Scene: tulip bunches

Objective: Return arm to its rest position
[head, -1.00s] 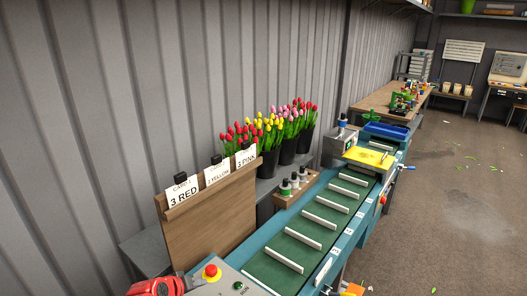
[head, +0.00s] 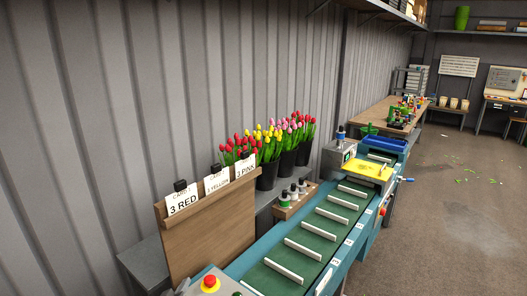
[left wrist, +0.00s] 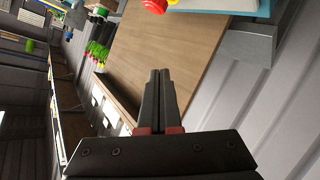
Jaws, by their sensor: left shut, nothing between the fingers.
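My left gripper (left wrist: 158,95) shows in the left wrist view, its two dark fingers together with nothing between them. The wooden card board (left wrist: 190,40) lies beyond the fingertips in that view. In the head view, neither gripper shows. The card board (head: 207,240) stands at the lower left there, with cards reading 3 red (head: 182,198), 1 yellow (head: 216,181) and 3 pink (head: 246,168). Black buckets of red, yellow and pink tulips (head: 270,145) stand behind it.
A green conveyor (head: 325,225) with white slats runs beside the board. A red stop button (head: 210,282) is at its near end. A yellow plate (head: 367,170) and a blue tray (head: 385,146) are farther along. A wooden workbench (head: 392,108) stands beyond. The floor (head: 440,225) at right is mostly clear.

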